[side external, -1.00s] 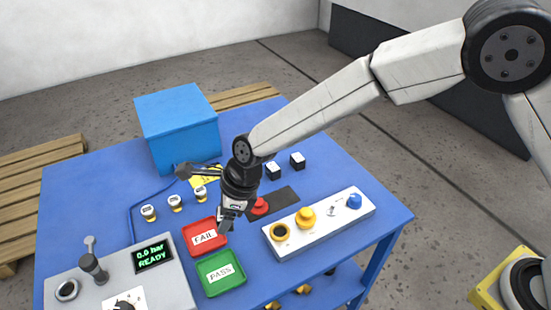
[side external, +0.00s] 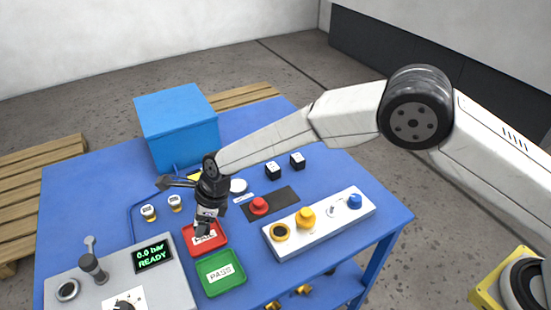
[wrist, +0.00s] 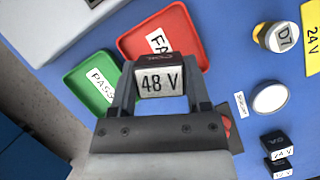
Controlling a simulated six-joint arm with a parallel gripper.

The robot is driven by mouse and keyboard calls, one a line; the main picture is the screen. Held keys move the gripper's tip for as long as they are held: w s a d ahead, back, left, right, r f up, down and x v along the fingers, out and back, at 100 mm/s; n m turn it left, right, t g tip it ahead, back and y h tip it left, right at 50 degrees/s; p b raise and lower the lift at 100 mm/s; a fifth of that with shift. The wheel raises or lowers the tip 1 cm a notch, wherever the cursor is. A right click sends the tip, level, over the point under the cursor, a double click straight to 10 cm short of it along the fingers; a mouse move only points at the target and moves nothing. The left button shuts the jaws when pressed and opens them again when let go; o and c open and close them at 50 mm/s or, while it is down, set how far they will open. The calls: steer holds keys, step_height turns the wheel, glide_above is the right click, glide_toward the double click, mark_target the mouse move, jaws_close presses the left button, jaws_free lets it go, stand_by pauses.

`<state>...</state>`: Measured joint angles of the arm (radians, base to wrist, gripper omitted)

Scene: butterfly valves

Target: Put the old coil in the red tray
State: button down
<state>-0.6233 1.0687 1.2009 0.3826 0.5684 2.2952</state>
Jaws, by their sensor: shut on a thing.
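My gripper (side external: 204,226) points down just above the red tray (side external: 219,246), which is labelled FAIL. In the wrist view, my gripper (wrist: 159,72) is shut on a small black coil (wrist: 160,82) with a white "48 V" label. The coil is held between both fingers and overlaps the near edge of the red tray (wrist: 136,43). The height between coil and tray is hard to judge. In the side view the coil is mostly hidden by the gripper. No other object shows in the visible part of the tray.
The green PASS tray (side external: 222,274) sits right beside the red one. A grey panel (side external: 120,285) with a display is at left. A white button box (side external: 318,222) is at right. Two black cubes (side external: 272,171) (side external: 297,160), a white disc (side external: 238,186) and a blue box (side external: 178,130) stand farther back.

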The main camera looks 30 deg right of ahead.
mark_target(204, 237)
steer(key=shift+w+a+f, duration=0.15)
steer(key=shift+w+f, duration=0.05)
steer(key=shift+f, duration=1.6)
steer(key=shift+f, duration=0.1)
steer(key=shift+c, duration=1.6)
jaws_free()
steer(key=shift+f, duration=0.1)
steer(key=shift+r, duration=0.2)
steer(key=v, duration=1.2)
